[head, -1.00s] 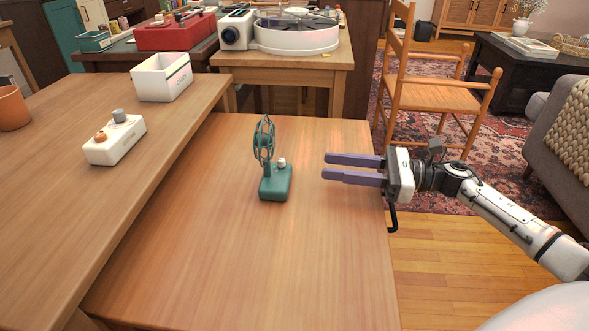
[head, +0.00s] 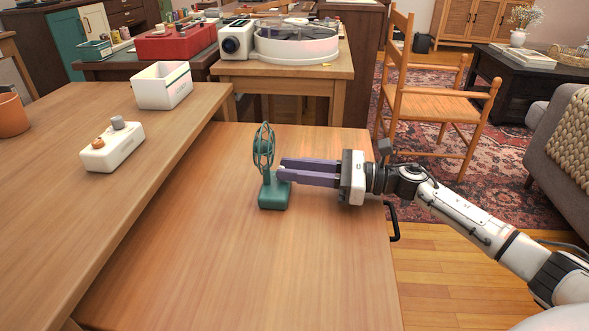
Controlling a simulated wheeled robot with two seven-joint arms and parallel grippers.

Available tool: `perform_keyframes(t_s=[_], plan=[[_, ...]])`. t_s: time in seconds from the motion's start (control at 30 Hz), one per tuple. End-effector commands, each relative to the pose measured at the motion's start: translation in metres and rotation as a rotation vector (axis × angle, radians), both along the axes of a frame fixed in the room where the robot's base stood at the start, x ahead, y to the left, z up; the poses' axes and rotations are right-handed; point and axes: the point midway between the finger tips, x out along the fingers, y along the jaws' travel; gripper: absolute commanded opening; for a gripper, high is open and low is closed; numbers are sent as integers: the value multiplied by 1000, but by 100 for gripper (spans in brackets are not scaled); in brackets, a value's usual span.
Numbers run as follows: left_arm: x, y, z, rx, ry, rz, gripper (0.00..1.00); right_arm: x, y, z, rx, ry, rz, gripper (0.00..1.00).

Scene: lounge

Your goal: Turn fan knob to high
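A small green fan (head: 273,193) stands upright on the wooden table (head: 240,270). Its round caged head (head: 263,148) faces left. The pale fan knob (head: 282,174) sits on top of the base, on the right side, and is mostly hidden by my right gripper's fingertips. My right gripper (head: 282,172) reaches in from the right with its purple fingers level, at the knob. The fingers look close together, but I cannot tell whether they grip the knob. My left gripper is not in view.
A higher wooden table at left bears a white box with two knobs (head: 112,149), an open white bin (head: 162,87) and a terracotta pot (head: 12,114). A wooden chair (head: 440,100) stands behind right. The table's front is clear.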

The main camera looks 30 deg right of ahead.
Motion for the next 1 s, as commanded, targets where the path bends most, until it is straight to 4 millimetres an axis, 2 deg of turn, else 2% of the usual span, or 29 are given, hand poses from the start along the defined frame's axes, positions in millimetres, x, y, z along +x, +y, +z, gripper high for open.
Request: perform_keyframes(t_s=[0.03, 0.1, 0.13, 0.57, 0.63, 0.7, 0.87, 1.0], plan=[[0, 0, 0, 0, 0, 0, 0, 0, 0, 0, 0, 0, 0, 14], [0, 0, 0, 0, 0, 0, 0, 0, 0, 0, 0, 0, 0, 2], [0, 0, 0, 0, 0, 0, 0, 0, 0, 0, 0, 0, 0, 0], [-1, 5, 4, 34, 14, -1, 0, -3, 2, 3, 3, 3, -71, 0], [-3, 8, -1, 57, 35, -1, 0, -4, 3, 3, 3, 3, -111, 0], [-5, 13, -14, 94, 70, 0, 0, -5, 5, 5, 4, 3, -160, 0], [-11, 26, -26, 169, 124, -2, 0, -8, 8, 6, 7, 5, -298, 0], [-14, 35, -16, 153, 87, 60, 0, -9, 12, 6, 7, 3, -431, 0]])
